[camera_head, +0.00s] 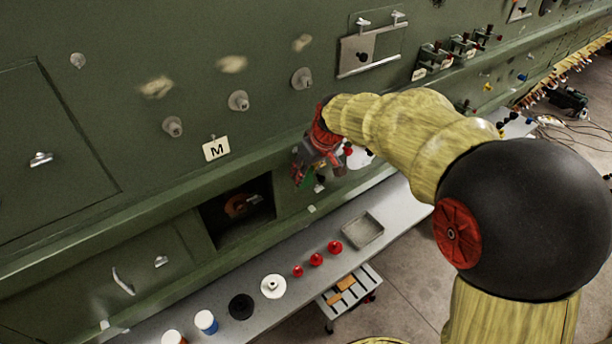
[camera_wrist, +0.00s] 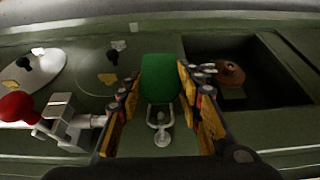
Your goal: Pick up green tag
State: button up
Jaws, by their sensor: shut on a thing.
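The green tag (camera_wrist: 160,80) shows in the wrist view between the fingers of my gripper (camera_wrist: 162,100), which is shut on it. A small metal fitting (camera_wrist: 161,128) shows just below the tag between the fingers; I cannot tell whether the two touch. In the head view my gripper (camera_head: 308,176) is close to the green fuselage wall, to the right of the dark square opening. The tag is a small green patch (camera_head: 307,181) there, mostly hidden by the fingers.
The square opening (camera_head: 238,212) holds a brown round part (camera_wrist: 230,73). A red-knobbed fitting (camera_wrist: 17,107) stands left of my gripper in the wrist view. Below, a long grey shelf (camera_head: 310,240) carries red knobs, discs, jars and a metal tray (camera_head: 362,230).

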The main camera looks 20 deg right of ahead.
jog(key=shift+r, duration=0.1)
jog(key=shift+c, duration=0.4)
jog(key=shift+r+b, duration=0.4)
jog(key=shift+r, duration=0.2)
jog(key=s+d+b, duration=0.2)
jog(key=s+d, duration=0.1)
jog(key=s, duration=0.5)
jog(key=s+d+b, duration=0.2)
jog(key=s+b, duration=0.1)
jog(key=s, duration=0.6)
jog(key=shift+d, duration=0.4)
jog(key=shift+r, duration=0.1)
